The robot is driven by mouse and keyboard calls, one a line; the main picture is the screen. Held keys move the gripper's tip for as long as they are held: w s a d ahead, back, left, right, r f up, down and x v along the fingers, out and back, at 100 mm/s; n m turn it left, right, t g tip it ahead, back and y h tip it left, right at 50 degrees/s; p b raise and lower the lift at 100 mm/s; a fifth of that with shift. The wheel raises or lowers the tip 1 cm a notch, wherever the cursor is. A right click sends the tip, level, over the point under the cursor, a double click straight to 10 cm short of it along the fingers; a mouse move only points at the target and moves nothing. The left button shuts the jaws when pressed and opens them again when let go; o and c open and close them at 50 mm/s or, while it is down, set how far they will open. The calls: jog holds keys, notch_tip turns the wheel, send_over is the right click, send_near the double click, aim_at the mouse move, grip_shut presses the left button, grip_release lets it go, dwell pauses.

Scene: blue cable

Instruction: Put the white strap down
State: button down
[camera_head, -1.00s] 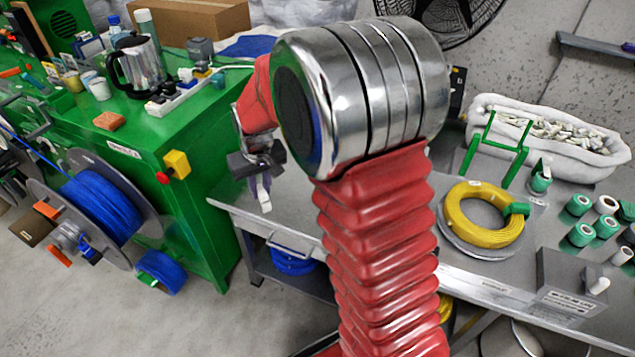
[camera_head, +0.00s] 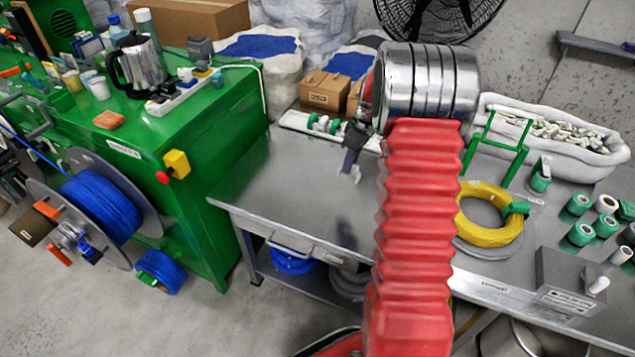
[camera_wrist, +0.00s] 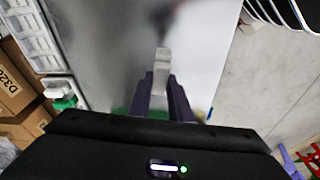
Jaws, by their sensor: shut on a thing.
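The white strap (camera_head: 356,175) is a short pale strip hanging from my gripper (camera_head: 350,160) in the head view. My gripper is shut on it, above the grey metal table (camera_head: 285,190). In the wrist view, the strap (camera_wrist: 162,66) sticks out between the two dark purple fingers (camera_wrist: 160,88). The grey tabletop shows blurred behind it. The strap appears clear of the tabletop, though the gap is hard to judge. My red arm hides part of the table.
A white tray (camera_head: 290,118) with green and white rolls lies at the table's back edge, near cardboard boxes (camera_head: 325,92). A yellow cable coil (camera_head: 484,236), green tape rolls (camera_head: 581,234) and a white sack-like bin (camera_head: 600,152) are to the right. The table's left part is bare.

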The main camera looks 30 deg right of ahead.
jog(key=s+d+f+n, duration=0.1)
jog(key=s+d, duration=0.2)
jog(key=d, duration=0.5)
jog(key=shift+d+f+n, duration=0.15)
jog(key=shift+d+n, duration=0.2)
jog(key=shift+n, duration=0.05)
notch_tip(320, 180, down, 6)
jog(key=shift+f, duration=0.15)
jog(key=shift+f, duration=1.85)
jog(key=c, duration=1.6)
grip_release()
jog(key=shift+f, duration=0.1)
